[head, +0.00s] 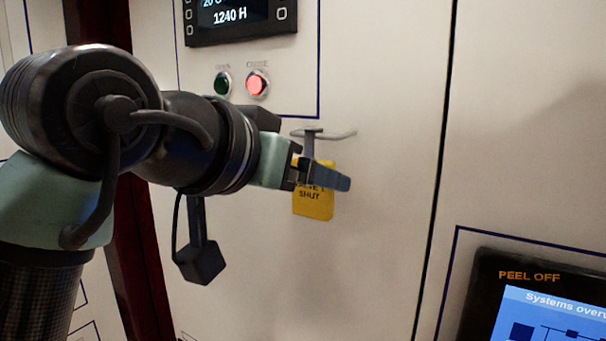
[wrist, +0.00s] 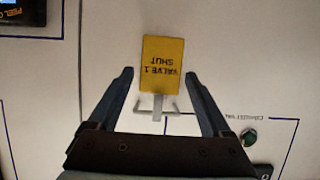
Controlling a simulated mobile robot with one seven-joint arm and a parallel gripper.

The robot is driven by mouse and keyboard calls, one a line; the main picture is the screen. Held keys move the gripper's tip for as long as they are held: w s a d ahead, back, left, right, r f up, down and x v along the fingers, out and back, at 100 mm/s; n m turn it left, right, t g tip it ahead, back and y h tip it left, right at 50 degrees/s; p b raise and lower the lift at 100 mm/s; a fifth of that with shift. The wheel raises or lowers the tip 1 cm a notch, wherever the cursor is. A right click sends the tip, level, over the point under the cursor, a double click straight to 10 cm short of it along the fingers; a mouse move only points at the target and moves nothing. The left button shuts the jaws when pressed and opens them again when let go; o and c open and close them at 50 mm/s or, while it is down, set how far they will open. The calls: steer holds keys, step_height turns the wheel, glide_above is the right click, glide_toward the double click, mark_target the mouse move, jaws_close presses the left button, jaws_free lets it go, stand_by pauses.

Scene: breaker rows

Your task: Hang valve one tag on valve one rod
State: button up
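The yellow valve one tag (head: 313,205) hangs upright against the pale panel, partly hidden behind my gripper (head: 329,172) in the head view. In the wrist view, which is upside down, the tag (wrist: 162,63) reads "VALVE 1 SHUT". A grey stem joins it to the small crossbar at the valve one rod (wrist: 157,108). The rod (head: 341,134) shows above the tag in the head view. The tag appears to hang from it, but the exact contact is too small to tell. My gripper (wrist: 159,74) is open, its fingers apart on either side of the tag and not touching it.
A green button (head: 222,83) and a lit red button (head: 257,83) sit up and left of the rod, under a dark display (head: 240,18). A screen (head: 550,310) is at lower right. The panel right of the rod is clear.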

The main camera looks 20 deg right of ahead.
steer(key=shift+o, duration=0.7)
